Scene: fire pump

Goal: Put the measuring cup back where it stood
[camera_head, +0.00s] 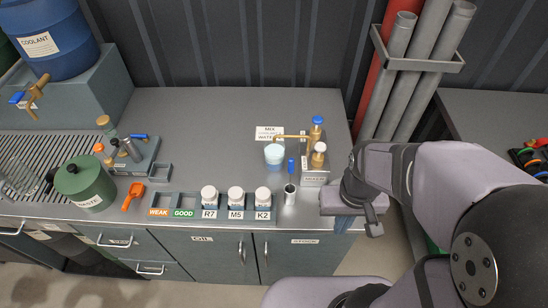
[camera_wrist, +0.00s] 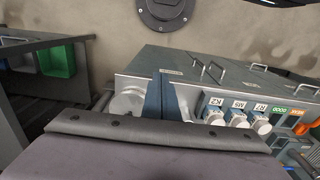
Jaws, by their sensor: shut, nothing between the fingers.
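A pale translucent cup (camera_head: 274,154) with light blue contents stands under the brass spout (camera_head: 292,137) at the back right of the counter. It looks like the measuring cup, but I see no clear scale marks. A clear glass vessel (camera_head: 20,177) stands on the slatted drain at far left; I cannot tell if it is a measuring vessel. My gripper (camera_head: 343,225) is shut and empty at the counter's front right edge, apart from the pale cup. In the wrist view, my own wrist covers much of the lower picture.
A small metal cup (camera_head: 290,194) with a blue-topped tool stands near my gripper. White-capped bottles R7 (camera_head: 209,196), M5 (camera_head: 236,197) and K2 (camera_head: 263,197) stand in a rack. A green waste pot (camera_head: 85,187) and orange scoop (camera_head: 133,196) are left. The counter's back middle is clear.

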